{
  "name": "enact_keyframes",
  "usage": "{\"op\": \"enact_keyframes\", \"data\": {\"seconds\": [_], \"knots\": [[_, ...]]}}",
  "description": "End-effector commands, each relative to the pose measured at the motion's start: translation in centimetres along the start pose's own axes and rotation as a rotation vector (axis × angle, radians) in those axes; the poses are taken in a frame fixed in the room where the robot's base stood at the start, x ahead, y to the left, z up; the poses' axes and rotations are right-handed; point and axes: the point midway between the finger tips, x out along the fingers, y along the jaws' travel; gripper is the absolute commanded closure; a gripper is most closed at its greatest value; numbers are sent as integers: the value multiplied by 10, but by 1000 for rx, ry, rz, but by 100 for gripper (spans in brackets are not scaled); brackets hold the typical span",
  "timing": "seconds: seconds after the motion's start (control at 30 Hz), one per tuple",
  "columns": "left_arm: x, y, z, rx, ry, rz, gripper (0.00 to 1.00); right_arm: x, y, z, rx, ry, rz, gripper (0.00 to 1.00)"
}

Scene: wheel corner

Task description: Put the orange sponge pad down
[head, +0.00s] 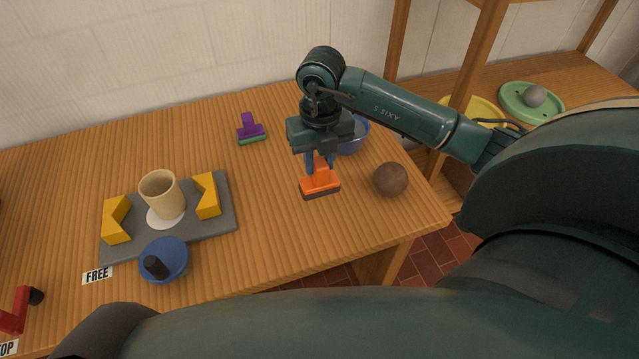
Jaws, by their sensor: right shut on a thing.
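The orange sponge pad (320,184) has an orange top with an upright grip and a dark underside. It is in the head view, near the right part of the wooden table. My right gripper (320,163) points down from above and is shut on the pad's grip. The pad is level, at or just above the tabletop; I cannot tell whether it touches. My left gripper is not in view.
A brown ball (391,180) lies close to the pad's right. A blue bowl (352,137) is behind, partly hidden by my arm. A purple and green pad (250,130) stands back left. A grey fixture (226,216) holds a tan cup (162,194). The table (270,220) is clear in front.

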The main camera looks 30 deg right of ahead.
Motion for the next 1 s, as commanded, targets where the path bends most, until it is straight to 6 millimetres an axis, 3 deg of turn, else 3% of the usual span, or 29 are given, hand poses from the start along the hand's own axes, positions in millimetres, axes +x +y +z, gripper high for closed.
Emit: {"op": "enact_keyframes", "data": {"seconds": [0.1,0.33,0.5,0.87,0.9,1.0], "knots": [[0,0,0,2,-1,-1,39,20,0,-1,-2,2,-1,100],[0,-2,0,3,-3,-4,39,39,0,-1,-4,0,-1,100],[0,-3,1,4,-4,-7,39,63,0,-1,-4,2,-1,100],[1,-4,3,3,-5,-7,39,70,-1,-1,-6,-2,-1,100],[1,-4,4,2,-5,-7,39,70,-1,-1,-6,-2,-1,72],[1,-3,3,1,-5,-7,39,69,-1,-1,-5,-2,-1,64]]}}
